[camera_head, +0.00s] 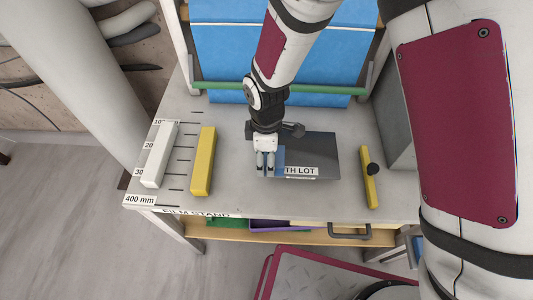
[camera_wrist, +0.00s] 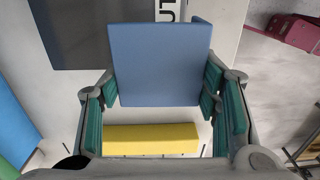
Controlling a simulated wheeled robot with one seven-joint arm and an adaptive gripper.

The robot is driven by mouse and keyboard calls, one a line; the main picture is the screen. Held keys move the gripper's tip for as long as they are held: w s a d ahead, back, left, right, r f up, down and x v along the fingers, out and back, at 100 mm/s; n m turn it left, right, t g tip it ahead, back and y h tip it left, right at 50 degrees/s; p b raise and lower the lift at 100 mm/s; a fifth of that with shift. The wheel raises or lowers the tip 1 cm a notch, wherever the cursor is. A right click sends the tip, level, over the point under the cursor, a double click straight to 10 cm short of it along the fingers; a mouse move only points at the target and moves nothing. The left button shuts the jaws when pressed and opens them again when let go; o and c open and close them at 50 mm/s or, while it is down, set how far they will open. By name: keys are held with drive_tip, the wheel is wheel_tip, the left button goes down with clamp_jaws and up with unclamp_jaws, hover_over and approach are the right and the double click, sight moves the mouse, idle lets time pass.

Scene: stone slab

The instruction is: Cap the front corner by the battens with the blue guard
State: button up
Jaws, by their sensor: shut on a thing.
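The dark grey slab (camera_head: 318,150) lies on the table, with a white label ending in "TH LOT" along its front edge. My gripper (camera_head: 266,170) is over the slab's front left corner, shut on the blue guard (camera_head: 279,158). In the wrist view the guard (camera_wrist: 160,62) sits between the teal finger pads and overlaps the edge of the slab (camera_wrist: 90,35). It hides that corner, and I cannot tell whether it touches the slab or hangs above it. The yellow batten (camera_head: 203,161) and white batten (camera_head: 159,155) lie left of the slab, apart from the gripper.
A yellow bar with a black knob (camera_head: 370,178) lies right of the slab. A grey block (camera_head: 394,120) stands at the right edge. A green rail (camera_head: 300,90) and blue panels (camera_head: 235,45) are behind. A millimetre scale marks the left edge. An open drawer (camera_head: 285,233) is under the front.

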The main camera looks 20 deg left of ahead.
drive_tip(key=shift+f+b, duration=0.45)
drive_tip(key=shift+f, duration=0.9)
drive_tip(key=o, duration=1.1)
drive_tip(key=shift+r, duration=0.1)
wheel_tip(320, 180, up, 12)
drive_tip(key=shift+f, duration=0.1)
drive_tip(key=shift+w, duration=0.1)
